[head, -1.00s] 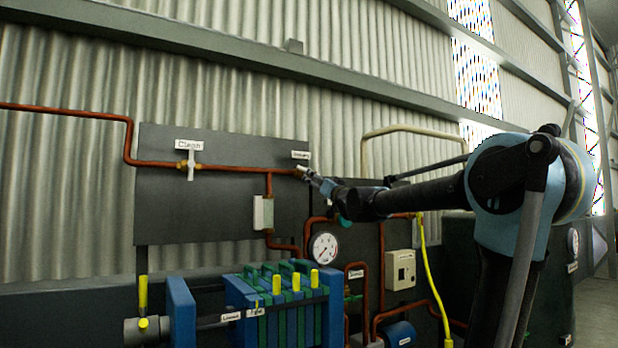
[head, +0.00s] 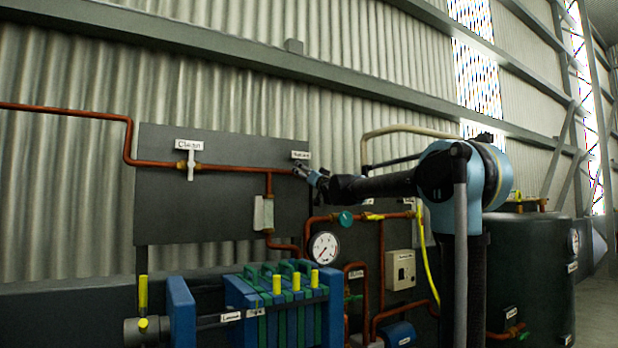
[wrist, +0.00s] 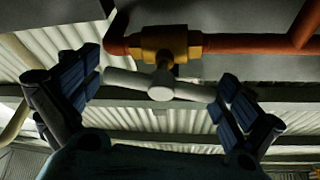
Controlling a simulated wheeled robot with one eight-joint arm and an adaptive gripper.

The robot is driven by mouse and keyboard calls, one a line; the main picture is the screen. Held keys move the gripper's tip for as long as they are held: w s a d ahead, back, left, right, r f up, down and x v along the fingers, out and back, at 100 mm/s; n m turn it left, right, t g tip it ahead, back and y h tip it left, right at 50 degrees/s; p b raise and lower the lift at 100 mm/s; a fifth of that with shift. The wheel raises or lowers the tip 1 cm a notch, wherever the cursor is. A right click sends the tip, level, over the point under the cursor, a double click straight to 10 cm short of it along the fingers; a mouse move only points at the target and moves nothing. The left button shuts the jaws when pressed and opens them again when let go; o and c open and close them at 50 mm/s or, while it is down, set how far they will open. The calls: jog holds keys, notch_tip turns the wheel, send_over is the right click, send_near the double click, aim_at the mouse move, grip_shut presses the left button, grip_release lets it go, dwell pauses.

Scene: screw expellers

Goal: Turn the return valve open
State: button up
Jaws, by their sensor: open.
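The return valve has a brass body (wrist: 172,44) on a copper pipe and a white bar handle (wrist: 160,86), which lies crosswise in the wrist view. My gripper (wrist: 163,80) is open, with one dark padded finger near each end of the handle. The handle spans most of the gap; I cannot tell whether the fingers touch it. In the head view, my gripper (head: 306,171) is at the pipe's right end, just below a white label (head: 300,155) too small to read surely. It largely hides the valve there.
The similar "Clean" valve (head: 190,165) sits left on the same pipe, its white handle upright. A pressure gauge (head: 323,247), a teal valve wheel (head: 345,218) and a yellow cable (head: 427,260) are below my arm. A dark tank (head: 530,265) stands at right.

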jog(key=c, duration=0.8)
jog(key=shift+n, duration=0.4)
jog(key=shift+n+g+y, duration=0.7)
jog(key=shift+n+y, duration=0.7)
jog(key=shift+n, duration=1.1)
jog(key=o, duration=0.8)
jog(key=shift+w, duration=0.15)
